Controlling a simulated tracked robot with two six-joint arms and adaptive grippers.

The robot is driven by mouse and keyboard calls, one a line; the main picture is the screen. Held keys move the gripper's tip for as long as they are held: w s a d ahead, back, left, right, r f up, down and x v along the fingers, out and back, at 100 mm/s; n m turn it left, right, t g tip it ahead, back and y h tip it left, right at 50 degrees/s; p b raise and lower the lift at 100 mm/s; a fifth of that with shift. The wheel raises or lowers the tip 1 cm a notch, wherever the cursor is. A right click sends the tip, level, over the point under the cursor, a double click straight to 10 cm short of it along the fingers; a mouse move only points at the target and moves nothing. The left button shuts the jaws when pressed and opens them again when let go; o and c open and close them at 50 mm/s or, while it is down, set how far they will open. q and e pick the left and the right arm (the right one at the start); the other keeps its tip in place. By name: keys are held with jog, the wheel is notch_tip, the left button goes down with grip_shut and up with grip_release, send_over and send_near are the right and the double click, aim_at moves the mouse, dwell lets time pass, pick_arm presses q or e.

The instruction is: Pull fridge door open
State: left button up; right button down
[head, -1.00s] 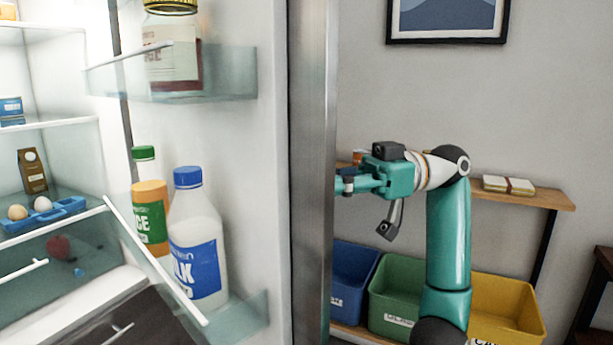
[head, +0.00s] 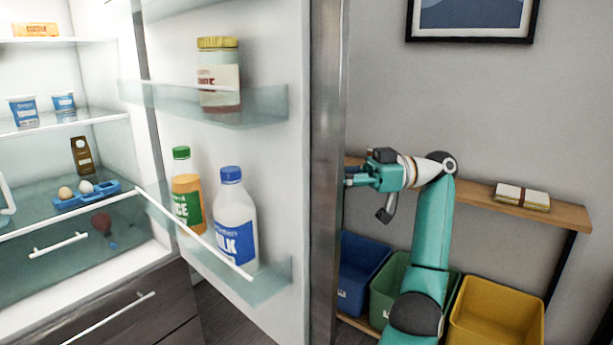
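The fridge door (head: 285,45) stands open, its inner side with glass shelves facing me and its steel edge (head: 327,190) upright in the middle of the head view. The fridge interior (head: 50,150) shows at the left. My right gripper (head: 352,176) is at the far side of the door's edge, beside the outer face. Its fingertips are partly hidden by the door, so I cannot tell whether it is shut or touching the handle. The handle is out of sight. My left gripper is not in view.
The door shelves hold a milk bottle (head: 237,218), a juice bottle (head: 187,203) and a jar (head: 218,75). Behind my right arm are a wooden shelf (head: 470,194) and blue (head: 361,272), green (head: 388,290) and yellow (head: 497,315) bins. Drawers (head: 150,310) sit low at left.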

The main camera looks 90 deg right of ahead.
jog(key=shift+s+d+f, duration=0.1)
jog(key=shift+s+f, duration=0.05)
jog(key=shift+f, duration=0.05)
jog(key=c, duration=1.1)
grip_release()
jog(key=shift+d, duration=0.1)
jog(key=shift+c, duration=0.2)
